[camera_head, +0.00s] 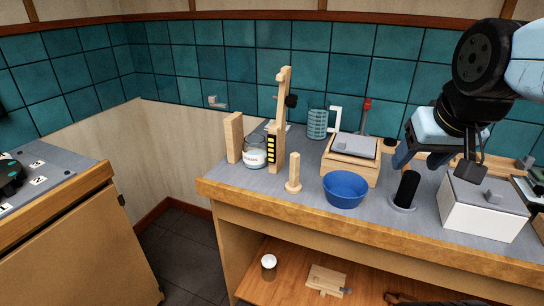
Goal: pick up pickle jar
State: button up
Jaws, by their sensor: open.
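A glass jar (255,155) with a white label stands at the back left of the workbench, between wooden blocks. A small dark jar (268,267) with a white lid stands on the lower shelf. I cannot tell for sure which of the two is the pickle jar. My gripper (436,166) hangs open and empty over the right part of the bench, above a black cylinder and a white box. It is far to the right of the glass jar, and well above and to the right of the shelf jar.
The workbench (258,197) holds a blue bowl (345,189), a wooden peg stand (293,174), a tall wooden post (281,120), a wooden box (351,157), a black cylinder (407,188) and a white box (483,209). A wooden block (323,279) lies on the shelf. Floor shows at left.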

aim_at(254, 146)
jog(key=k, duration=1.3)
jog(key=u, duration=0.2)
jog(key=i, duration=0.95)
jog(key=u, duration=0.7)
jog(key=i, duration=0.55)
jog(key=u, duration=0.2)
